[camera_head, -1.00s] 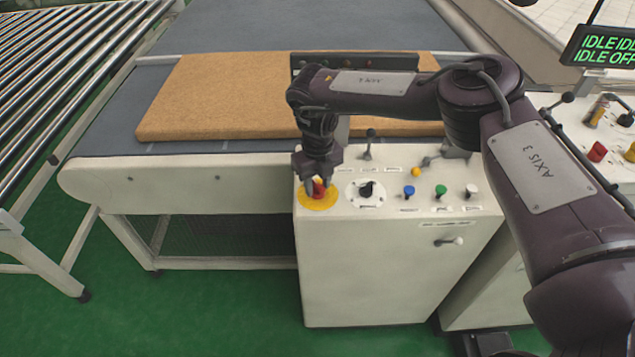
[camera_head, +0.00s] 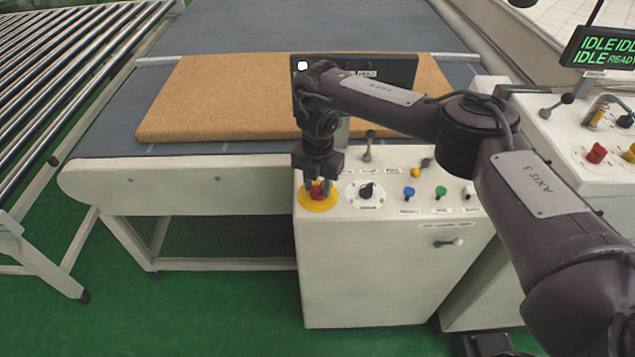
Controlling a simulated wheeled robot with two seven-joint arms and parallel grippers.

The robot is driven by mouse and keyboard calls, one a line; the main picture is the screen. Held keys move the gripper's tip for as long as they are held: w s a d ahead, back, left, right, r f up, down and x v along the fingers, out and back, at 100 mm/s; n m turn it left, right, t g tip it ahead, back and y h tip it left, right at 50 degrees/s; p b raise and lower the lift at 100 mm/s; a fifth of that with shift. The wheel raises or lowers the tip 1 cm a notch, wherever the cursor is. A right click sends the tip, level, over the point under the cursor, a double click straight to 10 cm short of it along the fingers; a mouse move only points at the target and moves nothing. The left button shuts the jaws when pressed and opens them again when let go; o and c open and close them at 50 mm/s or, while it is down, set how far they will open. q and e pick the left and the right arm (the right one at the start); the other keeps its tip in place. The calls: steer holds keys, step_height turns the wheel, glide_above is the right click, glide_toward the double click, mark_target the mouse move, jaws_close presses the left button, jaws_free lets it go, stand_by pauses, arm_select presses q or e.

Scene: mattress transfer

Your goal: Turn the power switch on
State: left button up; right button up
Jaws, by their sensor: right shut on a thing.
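The control box (camera_head: 390,270) has a red knob (camera_head: 318,191) on a round yellow plate (camera_head: 318,204) at the left end of its top. My right gripper (camera_head: 319,184) points down over the yellow plate and is shut on the red knob, which its fingers partly hide. Beside it is a black rotary switch (camera_head: 367,191) on a white round plate. No readable label shows which of them is the power switch. A small white light (camera_head: 302,66) is lit on the black panel behind the box. My left gripper is out of view.
Blue, green and white buttons line the box top to the right, with levers behind. A brown mattress (camera_head: 220,95) lies on the grey conveyor. A second console (camera_head: 575,140) stands at the right under a green-text display (camera_head: 603,48) reading IDLE and READY.

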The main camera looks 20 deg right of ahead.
mark_target(318, 186)
steer(key=shift+w+r+m+p, duration=0.15)
steer(key=shift+m+p, duration=0.25)
steer(key=shift+m, duration=1.5)
steer(key=o, duration=1)
step_height(318, 186, up, 8)
steer(key=shift+f+p, duration=0.15)
steer(key=shift+p, duration=0.65)
